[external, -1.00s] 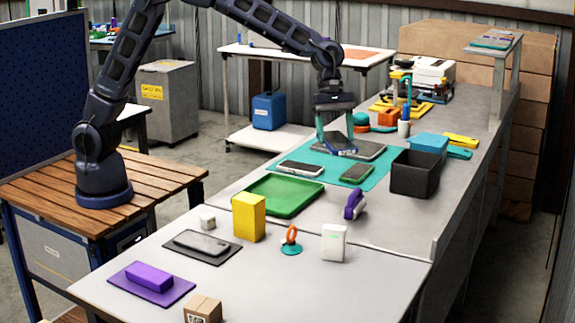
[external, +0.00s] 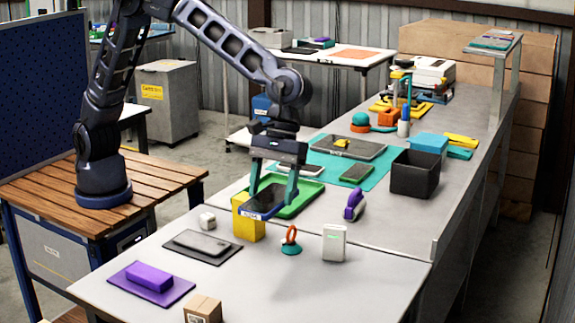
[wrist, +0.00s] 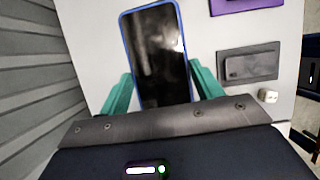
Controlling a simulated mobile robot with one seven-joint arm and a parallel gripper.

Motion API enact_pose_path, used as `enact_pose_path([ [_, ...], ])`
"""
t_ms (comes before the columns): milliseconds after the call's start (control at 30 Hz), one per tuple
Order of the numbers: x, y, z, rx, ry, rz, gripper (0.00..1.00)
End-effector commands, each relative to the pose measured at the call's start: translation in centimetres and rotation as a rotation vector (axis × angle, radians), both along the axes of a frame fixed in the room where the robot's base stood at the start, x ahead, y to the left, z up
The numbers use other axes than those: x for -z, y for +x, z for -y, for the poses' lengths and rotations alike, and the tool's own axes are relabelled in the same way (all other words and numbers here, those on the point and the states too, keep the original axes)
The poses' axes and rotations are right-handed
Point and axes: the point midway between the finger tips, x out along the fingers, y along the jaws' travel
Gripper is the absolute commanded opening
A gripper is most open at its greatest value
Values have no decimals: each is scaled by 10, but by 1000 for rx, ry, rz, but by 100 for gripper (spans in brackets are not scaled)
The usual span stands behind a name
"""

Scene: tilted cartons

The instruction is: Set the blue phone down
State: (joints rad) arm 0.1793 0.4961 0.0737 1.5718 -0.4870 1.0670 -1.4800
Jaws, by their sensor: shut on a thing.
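The blue phone (external: 266,203), with a dark screen and a blue edge, is in my gripper (external: 272,192). The teal fingers are shut on its two sides, and it hangs in the air in front of the yellow box and the green tray. In the wrist view the blue phone (wrist: 158,55) shows its dark face between the teal fingers (wrist: 162,88). Its lower end is hidden behind the gripper body.
A grey phone lies on a dark mat (external: 225,256); a purple block (external: 148,275) lies on a purple mat. The yellow box (external: 245,228), green tray (external: 310,198), orange ring stand (external: 290,240) and white box (external: 334,242) stand nearby. The front table's lower right is clear.

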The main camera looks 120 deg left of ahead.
Motion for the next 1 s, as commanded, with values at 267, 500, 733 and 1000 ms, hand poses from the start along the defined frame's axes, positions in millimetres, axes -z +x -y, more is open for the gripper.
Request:
enact_pose_path([
  [267, 21, -3, 16, 31, -1, -4, 37],
  [500, 74, -3, 15, 29, 0, -3, 37],
  [733, 123, -4, 15, 29, -1, -3, 37],
  [1000, 155, -3, 15, 30, -1, 1, 37],
])
